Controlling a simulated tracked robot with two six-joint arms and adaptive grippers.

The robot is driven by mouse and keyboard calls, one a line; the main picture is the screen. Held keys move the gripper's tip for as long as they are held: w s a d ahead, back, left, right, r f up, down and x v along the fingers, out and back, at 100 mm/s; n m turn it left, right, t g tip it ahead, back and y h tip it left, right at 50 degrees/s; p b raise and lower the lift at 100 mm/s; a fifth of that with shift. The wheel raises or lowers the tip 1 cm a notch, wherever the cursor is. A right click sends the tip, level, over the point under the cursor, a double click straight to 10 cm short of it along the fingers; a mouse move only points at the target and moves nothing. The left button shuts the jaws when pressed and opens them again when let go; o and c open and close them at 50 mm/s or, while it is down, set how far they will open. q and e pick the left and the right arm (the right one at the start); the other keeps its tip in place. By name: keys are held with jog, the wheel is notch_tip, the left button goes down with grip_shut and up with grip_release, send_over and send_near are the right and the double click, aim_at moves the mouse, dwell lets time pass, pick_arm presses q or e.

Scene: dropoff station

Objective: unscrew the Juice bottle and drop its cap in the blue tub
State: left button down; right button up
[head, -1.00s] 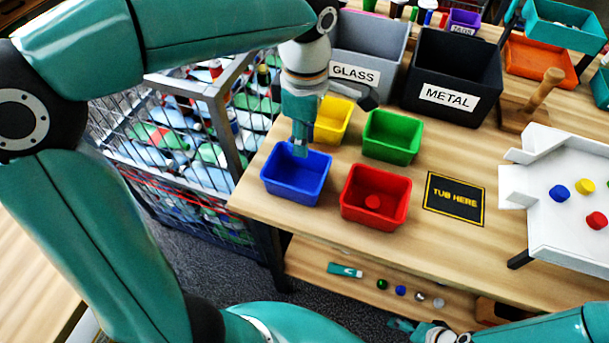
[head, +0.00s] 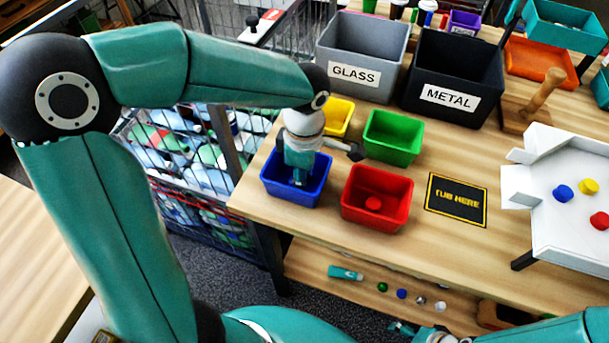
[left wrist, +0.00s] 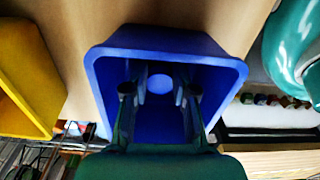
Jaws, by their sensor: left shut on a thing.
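The blue tub (head: 296,190) stands at the left front edge of the table. My left gripper (head: 298,181) points down into it, with its fingers below the rim. In the left wrist view the blue tub (left wrist: 105,62) surrounds the fingers of my left gripper (left wrist: 160,93). A round blue cap (left wrist: 160,84) shows between the fingertips, and the gripper is shut on it. I cannot make out the Juice bottle in these views. My right gripper (head: 402,328) is low at the bottom of the head view, partly cut off, its jaws unclear.
A red tub (head: 377,198) with a red cap inside, a green tub (head: 393,137) and a yellow tub (head: 337,116) stand close by. Grey GLASS (head: 356,74) and black METAL (head: 450,97) bins stand behind. A white tray (head: 560,240) with caps is at right.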

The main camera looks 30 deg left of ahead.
pick_arm(q)
jog(key=c, duration=1.2)
grip_release()
jog(key=shift+r, duration=0.1)
notch_tip(320, 180, up, 12)
jog(key=p, duration=0.1)
jog(key=shift+d, duration=0.15)
